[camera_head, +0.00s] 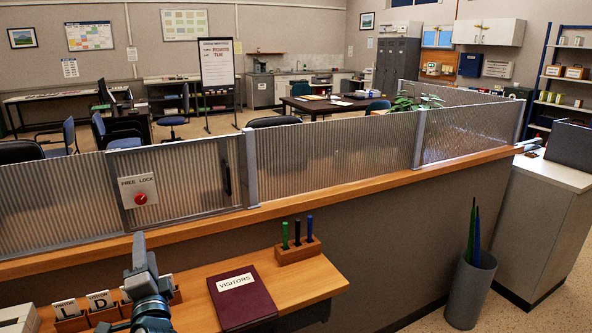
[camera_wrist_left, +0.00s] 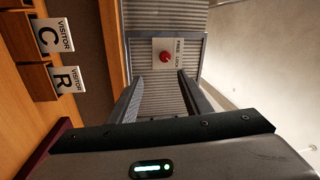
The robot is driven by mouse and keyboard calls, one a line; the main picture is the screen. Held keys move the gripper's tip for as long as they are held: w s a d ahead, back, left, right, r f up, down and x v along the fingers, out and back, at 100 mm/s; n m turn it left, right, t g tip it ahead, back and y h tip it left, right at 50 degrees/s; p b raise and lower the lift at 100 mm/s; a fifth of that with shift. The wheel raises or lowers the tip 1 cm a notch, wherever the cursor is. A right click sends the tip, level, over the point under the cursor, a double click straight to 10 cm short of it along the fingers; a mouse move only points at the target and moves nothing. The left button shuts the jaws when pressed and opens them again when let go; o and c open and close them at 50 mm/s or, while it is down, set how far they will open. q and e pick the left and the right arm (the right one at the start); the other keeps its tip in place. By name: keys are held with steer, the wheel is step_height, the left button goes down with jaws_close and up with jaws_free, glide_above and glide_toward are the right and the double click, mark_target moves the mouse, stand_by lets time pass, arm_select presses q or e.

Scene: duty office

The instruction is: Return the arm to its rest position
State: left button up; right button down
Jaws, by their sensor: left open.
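My left gripper (camera_head: 139,246) is raised over the left part of the wooden counter, in front of the ribbed glass partition. In the left wrist view its two fingers (camera_wrist_left: 172,92) stand apart with nothing between them. The red button (camera_head: 141,198) on its white FREE LOCK plate (camera_head: 138,184) is on the partition beyond the fingers. In the left wrist view the button (camera_wrist_left: 166,57) shows past the fingertips, apart from them. My right gripper is not in view.
Below the left arm are visitor card holders (camera_head: 70,323), partly hidden by it. A maroon VISITORS book (camera_head: 241,300) and a wooden pen block (camera_head: 298,252) lie right of it. A grey bin (camera_head: 470,292) stands on the floor. The wooden ledge (camera_head: 330,192) runs along the partition.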

arm_select(q)
steer(key=s+d+f+n+g+h, duration=0.2)
steer(key=s+d+f+g+h, duration=0.15)
steer(key=s+f, duration=0.65)
steer(key=s+d+f+n+g+h, duration=0.2)
steer(key=s+d+f+n+g, duration=0.3)
steer(key=f, duration=1)
steer(key=s+d+f+n+g+h, duration=0.1)
steer(key=s+d+f+g+h, duration=0.25)
steer(key=s, duration=0.85)
steer(key=s+d+f+g+h, duration=0.15)
steer(key=s+d+f, duration=0.4)
steer(key=s, duration=0.55)
step_height(320, 180, down, 28)
steer(key=g, duration=0.1)
steer(key=s+a+f+b, duration=0.1)
steer(key=s+f, duration=0.8)
steer(key=f, duration=0.1)
steer(key=s+a+f+g+b, duration=0.1)
steer(key=s+a+f, duration=0.1)
steer(key=s+f, duration=0.8)
steer(key=shift+s+a+f, duration=0.2)
steer(key=shift+a+f, duration=0.05)
